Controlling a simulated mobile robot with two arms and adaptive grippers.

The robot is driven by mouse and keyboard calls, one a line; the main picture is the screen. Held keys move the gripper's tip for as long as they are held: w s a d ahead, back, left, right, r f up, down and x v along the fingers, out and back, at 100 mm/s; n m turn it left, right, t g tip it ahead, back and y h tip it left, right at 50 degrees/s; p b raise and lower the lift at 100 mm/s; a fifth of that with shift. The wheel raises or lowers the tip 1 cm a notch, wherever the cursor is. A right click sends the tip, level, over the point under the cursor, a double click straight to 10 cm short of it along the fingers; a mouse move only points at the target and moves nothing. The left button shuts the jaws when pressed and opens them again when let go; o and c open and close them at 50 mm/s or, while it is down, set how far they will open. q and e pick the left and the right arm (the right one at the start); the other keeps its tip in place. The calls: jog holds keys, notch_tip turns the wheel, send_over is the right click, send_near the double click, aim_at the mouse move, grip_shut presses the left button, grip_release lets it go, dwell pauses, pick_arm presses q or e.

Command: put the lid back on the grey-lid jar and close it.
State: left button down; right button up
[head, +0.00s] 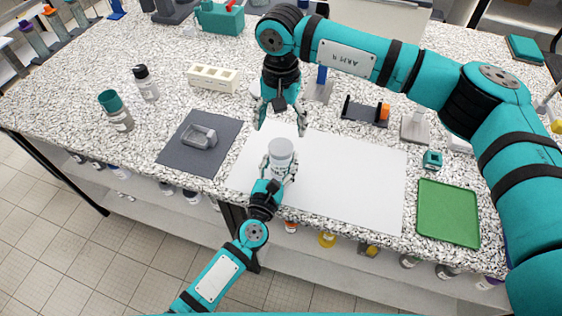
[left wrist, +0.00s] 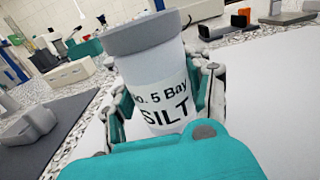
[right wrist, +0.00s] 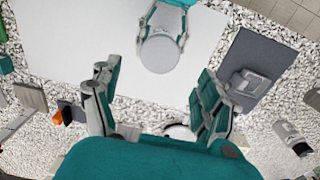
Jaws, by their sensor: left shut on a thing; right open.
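The jar (left wrist: 160,100) is a white cylinder with a label reading "SILT". Its grey lid (head: 280,147) sits on top and looks level in the left wrist view (left wrist: 155,30); I cannot tell whether it is tight. My left gripper (head: 280,167) is shut around the jar body, below the lid, and the jar stands upright over the white mat. My right gripper (head: 280,125) is open and empty, pointing down behind the jar. In the right wrist view, the lid (right wrist: 160,54) lies beyond the open fingers (right wrist: 153,78), apart from them.
The white mat (head: 350,180) is otherwise bare. A dark grey mat (head: 175,155) with a grey tray-like piece (head: 199,137) lies left. A green tray (head: 448,213) is at the right.

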aim_at(281, 146)
dwell(0.3)
jog(key=shift+f, duration=4)
